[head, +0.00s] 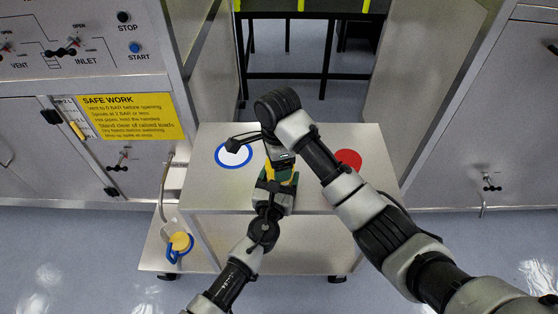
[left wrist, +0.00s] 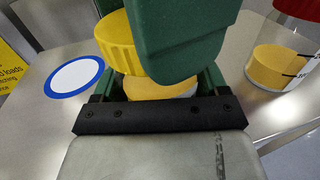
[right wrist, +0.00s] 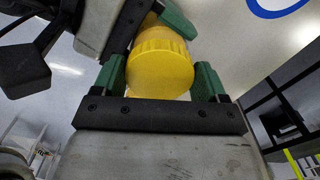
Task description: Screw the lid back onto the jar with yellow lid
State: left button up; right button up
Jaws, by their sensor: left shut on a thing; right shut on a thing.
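The jar's yellow ribbed lid (left wrist: 117,45) shows in the left wrist view, and in the right wrist view (right wrist: 160,65) between my right gripper's green fingers. My right gripper (right wrist: 160,85) is shut on the lid from above. The jar body (left wrist: 160,88), with yellow contents, is just below the lid, between the green fingers of my left gripper (left wrist: 158,92), which is shut on it. In the head view, my left gripper (head: 276,180) meets the right one over the table. My fingers hide much of the jar; I cannot tell whether the lid is seated on its neck.
A blue ring with a white centre (head: 233,155) is on the steel table (head: 318,195), left of my grippers. A red-topped jar (head: 348,158) stands right of them. A yellow and blue item (head: 180,242) lies on the lower shelf. Steel cabinets flank the table.

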jog(key=m, duration=0.4)
jog(key=shift+a+m, duration=0.15)
jog(key=shift+m, duration=0.25)
jog(key=shift+w+m, duration=0.15)
jog(key=shift+m, duration=0.85)
jog(key=shift+d, duration=0.2)
jog(key=o, duration=1)
notch_tip(320, 180, up, 4)
jog(key=shift+w+f, duration=0.15)
jog(key=shift+f, duration=0.1)
jog(key=shift+r, duration=0.3)
jog(key=shift+s+r, duration=0.2)
jog(key=shift+r, duration=0.05)
